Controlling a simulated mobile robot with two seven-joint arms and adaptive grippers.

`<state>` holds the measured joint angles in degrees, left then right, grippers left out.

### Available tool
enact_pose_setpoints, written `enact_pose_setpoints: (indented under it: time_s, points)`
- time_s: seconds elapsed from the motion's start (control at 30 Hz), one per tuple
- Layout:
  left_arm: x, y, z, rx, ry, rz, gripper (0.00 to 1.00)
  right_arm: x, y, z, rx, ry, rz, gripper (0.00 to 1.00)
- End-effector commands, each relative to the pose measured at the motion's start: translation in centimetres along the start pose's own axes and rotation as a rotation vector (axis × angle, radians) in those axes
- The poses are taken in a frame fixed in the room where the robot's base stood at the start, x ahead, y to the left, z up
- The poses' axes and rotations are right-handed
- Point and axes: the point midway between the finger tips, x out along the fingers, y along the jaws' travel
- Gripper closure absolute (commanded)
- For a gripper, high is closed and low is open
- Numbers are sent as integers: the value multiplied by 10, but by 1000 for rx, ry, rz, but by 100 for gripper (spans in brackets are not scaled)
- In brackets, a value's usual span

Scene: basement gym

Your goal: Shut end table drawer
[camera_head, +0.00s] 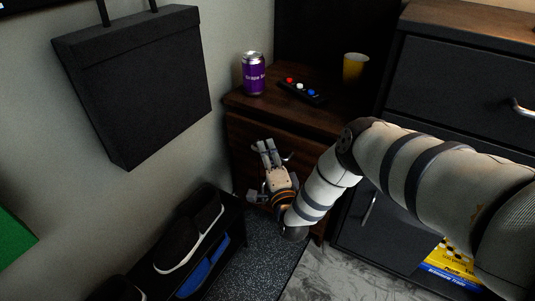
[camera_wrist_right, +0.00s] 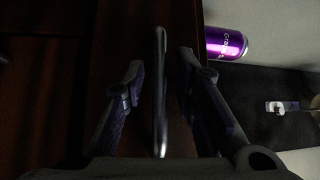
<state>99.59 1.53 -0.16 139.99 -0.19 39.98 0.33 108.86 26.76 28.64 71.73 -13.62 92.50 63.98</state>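The end table (camera_head: 315,118) is dark brown wood and stands against the wall. Its drawer front (camera_head: 243,130) lies below the top edge; how far the drawer stands out is hard to tell. My right gripper (camera_head: 268,146) is in front of the drawer, at its handle (camera_head: 289,156). In the right wrist view the metal handle (camera_wrist_right: 160,90) runs between the two spread fingers of my right gripper (camera_wrist_right: 160,85), with gaps seen on both sides. The wood of the drawer front (camera_wrist_right: 115,45) lies behind it. My left gripper is not in view.
A purple can (camera_head: 253,74), a controller with coloured buttons (camera_head: 301,91) and a yellow cup (camera_head: 354,67) stand on the end table. A black cabinet (camera_head: 455,75) is close on the right. A shoe rack (camera_head: 226,226) with shoes (camera_head: 190,240) stands on the left.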

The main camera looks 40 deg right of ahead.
Motion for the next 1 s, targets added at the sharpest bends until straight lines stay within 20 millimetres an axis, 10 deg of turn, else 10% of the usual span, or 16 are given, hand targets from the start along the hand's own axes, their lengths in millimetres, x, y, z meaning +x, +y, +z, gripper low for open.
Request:
enact_pose_setpoints:
  time_s: [0.93,1.0]
  points:
    - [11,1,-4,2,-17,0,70,32,8,-32,-2,2,0,100]
    - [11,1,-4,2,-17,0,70,32,8,-32,-2,3,0,75]
